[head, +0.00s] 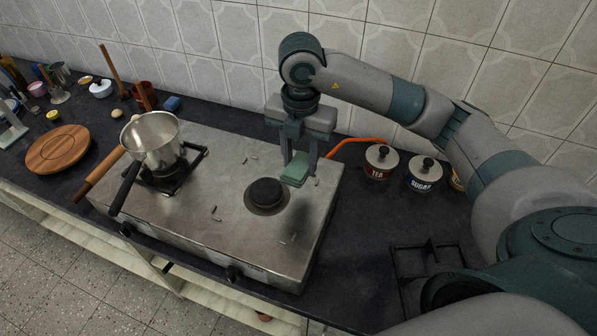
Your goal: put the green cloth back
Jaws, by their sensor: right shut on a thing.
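The green cloth (293,174) is a small folded piece near the back right of the steel stove. My right gripper (299,170) points down and is shut on the cloth. I cannot tell whether the cloth touches the stove top or hangs just above it. My left gripper is not in view.
The stove (225,165) has a bare burner (267,194) and a steel pan (151,138) on its left burner. Tea (381,164) and sugar (424,175) tins stand to the right. A loose pan support (428,262) lies in front of them. A round wooden board (58,149) lies left.

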